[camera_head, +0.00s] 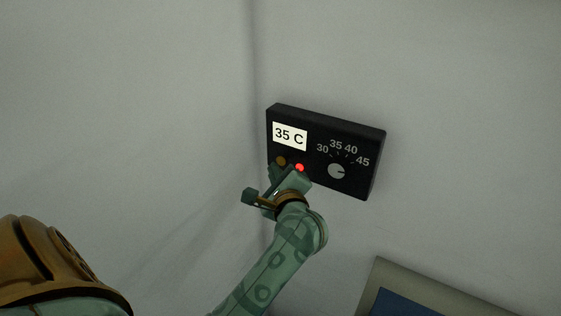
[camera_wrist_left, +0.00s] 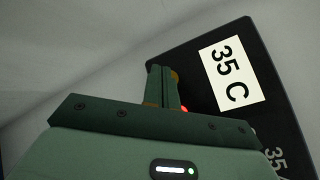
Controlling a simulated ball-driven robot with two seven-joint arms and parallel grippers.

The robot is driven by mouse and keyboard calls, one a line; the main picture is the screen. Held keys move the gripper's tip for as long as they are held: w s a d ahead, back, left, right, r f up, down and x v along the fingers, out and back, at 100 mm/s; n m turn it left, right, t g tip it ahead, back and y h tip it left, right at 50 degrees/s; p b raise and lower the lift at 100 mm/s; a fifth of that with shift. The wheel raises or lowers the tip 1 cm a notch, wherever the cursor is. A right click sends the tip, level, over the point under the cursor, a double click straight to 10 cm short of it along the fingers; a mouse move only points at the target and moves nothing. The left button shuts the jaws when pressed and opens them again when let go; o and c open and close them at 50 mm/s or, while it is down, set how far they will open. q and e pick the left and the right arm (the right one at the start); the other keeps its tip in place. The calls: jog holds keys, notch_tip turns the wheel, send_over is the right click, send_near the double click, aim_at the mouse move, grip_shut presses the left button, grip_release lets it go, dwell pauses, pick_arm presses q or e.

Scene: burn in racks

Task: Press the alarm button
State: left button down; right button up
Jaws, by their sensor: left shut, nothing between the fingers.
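A black control box (camera_head: 318,178) is fixed to the wall, and it also shows in the left wrist view (camera_wrist_left: 196,62). It has a white "35 C" display, a dial marked 30 to 45, a dull amber round button (camera_head: 281,161) and a lit red spot (camera_head: 299,168). Which of these is the alarm button is not labelled. My left gripper (camera_head: 272,172) is shut and empty, its fingertips at the lower left of the box by the amber button. In the left wrist view the shut fingers (camera_wrist_left: 163,72) partly cover the amber button (camera_wrist_left: 175,77). Contact cannot be told. My right gripper is not in view.
A wall corner runs vertically just left of the box. A grey-beige panel with a blue face (camera_head: 410,305) stands at the lower right. The wall around the box is otherwise bare.

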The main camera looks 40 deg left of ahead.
pick_arm(q)
jog(key=shift+w, duration=0.2)
jog(key=shift+w+b, duration=0.25)
jog(key=shift+b, duration=0.05)
jog(key=shift+w+a, duration=0.1)
jog(key=shift+w, duration=0.2)
dwell(0.5)
dwell(0.4)
jog(key=shift+s, duration=0.75)
jog(key=shift+s+d, duration=0.2)
jog(key=shift+s, duration=1.05)
jog(key=shift+s+d, duration=0.2)
jog(key=shift+s, duration=1.05)
